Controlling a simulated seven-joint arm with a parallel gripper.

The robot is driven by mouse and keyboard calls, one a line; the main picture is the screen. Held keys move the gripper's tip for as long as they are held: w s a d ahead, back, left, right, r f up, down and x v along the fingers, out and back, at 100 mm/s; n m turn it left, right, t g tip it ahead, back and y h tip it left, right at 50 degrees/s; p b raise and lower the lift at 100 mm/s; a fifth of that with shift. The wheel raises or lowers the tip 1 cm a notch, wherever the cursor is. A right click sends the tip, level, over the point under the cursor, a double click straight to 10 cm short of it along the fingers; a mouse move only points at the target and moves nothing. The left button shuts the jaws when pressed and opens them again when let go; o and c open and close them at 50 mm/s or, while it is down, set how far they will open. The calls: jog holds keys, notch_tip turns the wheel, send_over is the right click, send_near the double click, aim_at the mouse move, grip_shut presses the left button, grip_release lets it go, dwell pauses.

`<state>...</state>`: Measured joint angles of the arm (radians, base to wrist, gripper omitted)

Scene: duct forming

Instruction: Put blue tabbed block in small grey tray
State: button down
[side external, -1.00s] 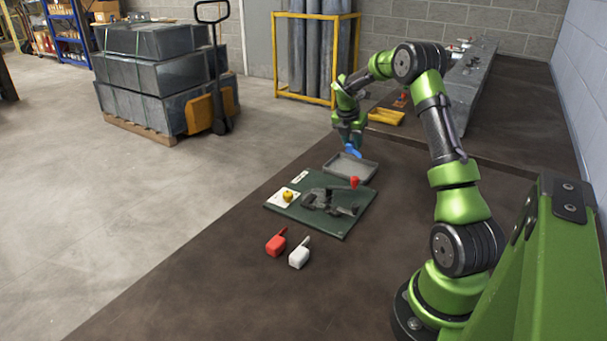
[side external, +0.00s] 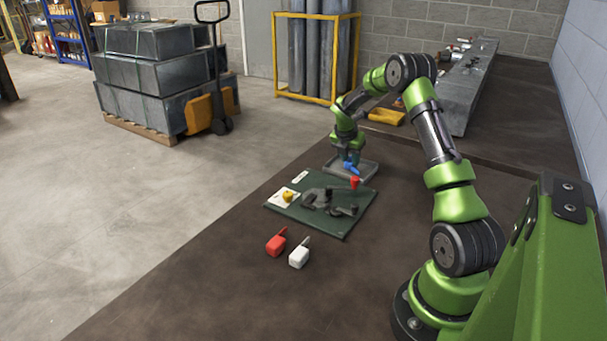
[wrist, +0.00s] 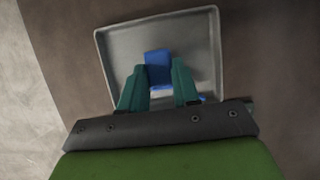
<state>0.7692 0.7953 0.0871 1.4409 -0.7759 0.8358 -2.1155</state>
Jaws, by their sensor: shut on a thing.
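The blue tabbed block (side external: 351,168) is between the fingers of my gripper (side external: 350,160), low over the small grey tray (side external: 367,176). In the wrist view the block (wrist: 158,68) shows between the two teal fingertips of my gripper (wrist: 159,77), with the tray (wrist: 204,35) around it in the picture. The gripper is shut on the block. The block appears inside the tray's outline; whether it touches the tray floor I cannot tell. Part of the block is hidden by the fingers.
A green board (side external: 318,224) with a dark clamp (side external: 318,199), a red knob (side external: 355,182) and a yellow button (side external: 288,196) lies in front of the tray. A red block (side external: 276,244) and a white block (side external: 299,257) lie nearer. The brown table is clear around them.

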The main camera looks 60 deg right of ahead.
jog(key=shift+f, duration=0.6)
jog(key=c, duration=0.7)
grip_release()
jog(key=shift+c, duration=0.2)
jog(key=v, duration=1.6)
jog(key=s+a+r+m+t+y, duration=0.2)
jog(key=s+a+m, duration=0.2)
jog(key=a+m, duration=0.3)
jog(key=s+a+r+m+t+y, duration=0.2)
jog(key=s+a+m, duration=0.3)
jog(key=a, duration=1.3)
jog(key=s+a+r+m+t+y, duration=0.2)
jog(key=s+a+r+m+t, duration=0.1)
jog(key=a+m, duration=0.7)
jog(key=s+a+r, duration=0.1)
jog(key=s+a, duration=0.1)
jog(key=shift+s+a, duration=0.25)
jog(key=shift+a, duration=0.05)
